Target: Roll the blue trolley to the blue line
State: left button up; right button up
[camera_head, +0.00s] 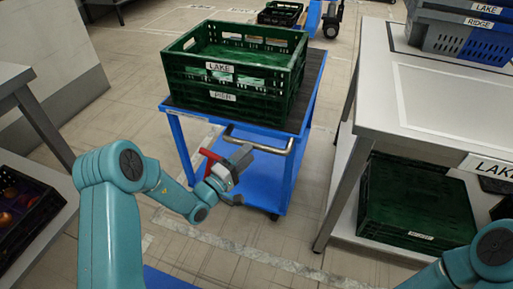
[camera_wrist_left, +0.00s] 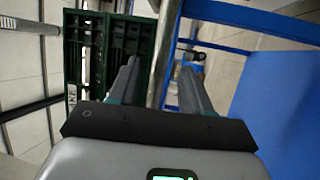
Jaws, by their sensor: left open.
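The blue trolley (camera_head: 318,82) stands ahead, with a dark top deck, blue legs and a blue lower shelf. Its grey metal handle (camera_head: 290,147) faces me. Two stacked green crates (camera_head: 238,75), labelled LAKE and PIER, stand on the top deck. My left gripper (camera_head: 240,160) is at the left part of the handle. In the left wrist view the handle bar (camera_wrist_left: 163,50) runs between the two open fingers, which stand apart from each other. My right arm shows only in part at the bottom right; its gripper is out of view.
A grey table (camera_head: 430,95) stands close on the right, with a green crate (camera_head: 415,205) beneath and blue and grey crates (camera_head: 465,35) on top. A shelf with a dark crate (camera_head: 25,210) is at the left. Tiled floor with pale markings is open left of the trolley.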

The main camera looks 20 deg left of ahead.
aim_at(256, 146)
pick_arm(q)
jog(key=x, duration=0.5)
jog(key=shift+w+b, duration=0.1)
jog(key=shift+b, duration=0.3)
jog(key=shift+c, duration=0.4)
grip_shut()
jog(key=shift+f, duration=0.1)
